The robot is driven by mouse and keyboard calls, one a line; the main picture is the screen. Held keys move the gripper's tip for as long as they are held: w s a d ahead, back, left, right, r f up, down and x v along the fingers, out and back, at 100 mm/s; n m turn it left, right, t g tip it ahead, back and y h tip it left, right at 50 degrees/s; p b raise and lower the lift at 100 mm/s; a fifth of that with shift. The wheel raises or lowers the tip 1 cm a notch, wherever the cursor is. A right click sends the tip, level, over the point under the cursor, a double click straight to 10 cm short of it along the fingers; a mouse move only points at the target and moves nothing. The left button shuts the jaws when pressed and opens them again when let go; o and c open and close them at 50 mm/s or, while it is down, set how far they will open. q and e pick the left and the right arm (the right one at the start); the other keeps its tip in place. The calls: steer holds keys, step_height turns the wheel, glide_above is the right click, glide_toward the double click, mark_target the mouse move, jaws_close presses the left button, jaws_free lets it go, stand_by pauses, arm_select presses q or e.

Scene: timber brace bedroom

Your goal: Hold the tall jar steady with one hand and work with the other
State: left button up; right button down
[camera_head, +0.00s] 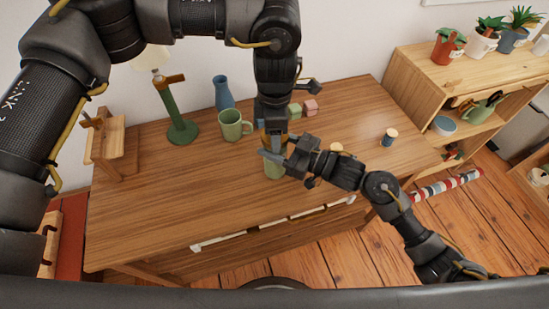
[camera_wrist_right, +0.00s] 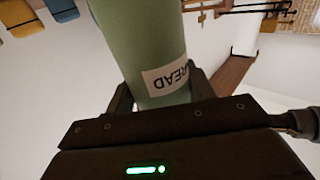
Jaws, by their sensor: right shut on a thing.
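The tall jar is pale green with a white label. In the head view its lower part (camera_head: 275,171) shows at the table's front middle, and its upper part is hidden by my grippers. In the right wrist view the jar (camera_wrist_right: 145,45) stands between the two fingers, and the label letters "READ" appear upside down. My right gripper (camera_head: 279,157) is shut on the jar; it also shows in the wrist view (camera_wrist_right: 160,92). My left gripper (camera_head: 273,138) points down just above the jar. Its fingers are mostly hidden, so its opening and any contact cannot be told.
A green mug (camera_head: 233,125), a blue vase (camera_head: 223,93) and a green lamp (camera_head: 181,130) stand left of my arms. Small blocks (camera_head: 310,106) lie behind, and a small blue jar (camera_head: 390,137) stands right. The table's left front (camera_head: 150,210) is clear.

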arm_select(q)
steer(key=o, duration=1.2)
steer(key=shift+r, duration=0.1)
step_height(320, 180, up, 12)
steer(key=shift+f, duration=0.1)
arm_select(e)
steer(key=shift+c, duration=2.3)
jaws_free()
